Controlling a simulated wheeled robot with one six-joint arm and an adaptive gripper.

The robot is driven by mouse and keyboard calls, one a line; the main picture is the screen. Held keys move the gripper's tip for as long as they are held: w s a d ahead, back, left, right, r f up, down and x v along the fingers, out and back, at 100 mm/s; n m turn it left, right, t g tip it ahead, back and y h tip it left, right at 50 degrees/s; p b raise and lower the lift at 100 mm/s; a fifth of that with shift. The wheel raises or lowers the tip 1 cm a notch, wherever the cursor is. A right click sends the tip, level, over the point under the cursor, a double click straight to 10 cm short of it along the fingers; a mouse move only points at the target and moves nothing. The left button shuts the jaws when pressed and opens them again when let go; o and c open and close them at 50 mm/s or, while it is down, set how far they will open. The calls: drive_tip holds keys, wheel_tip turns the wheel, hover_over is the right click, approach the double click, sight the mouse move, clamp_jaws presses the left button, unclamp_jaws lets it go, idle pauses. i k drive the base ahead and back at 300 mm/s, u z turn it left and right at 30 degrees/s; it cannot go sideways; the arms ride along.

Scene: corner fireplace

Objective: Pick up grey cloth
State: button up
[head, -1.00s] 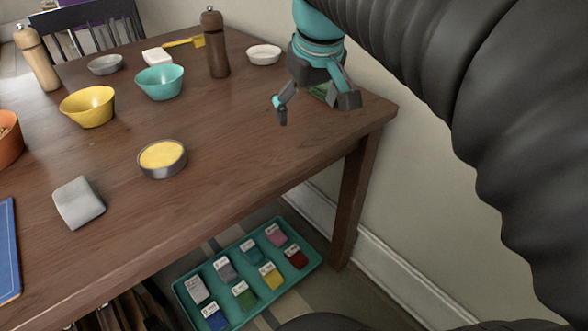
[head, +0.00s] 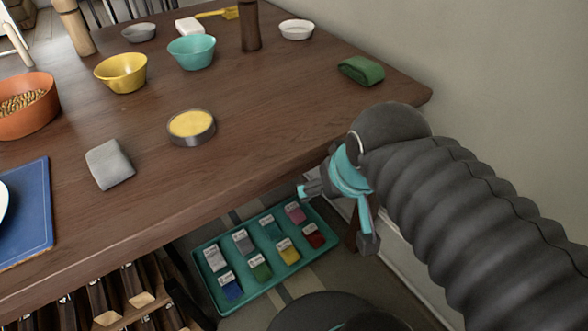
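The grey cloth (head: 109,164) lies as a small folded block on the wooden table near its front edge, left of a round tin. My gripper (head: 336,217) is to the right of it and well apart, beyond the table's front edge and over the floor side. Its fingers are spread with nothing seen between them. Part of the gripper is hidden behind its own wrist and arm.
On the table (head: 240,110) stand a yellow-filled tin (head: 191,124), a yellow bowl (head: 121,72), a teal bowl (head: 191,52), an orange bowl (head: 30,112) and a folded green cloth (head: 361,70). A teal tray (head: 262,290) of small labelled packets lies below.

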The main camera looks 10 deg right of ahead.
sight(109, 164)
drive_tip(key=u, duration=1.4)
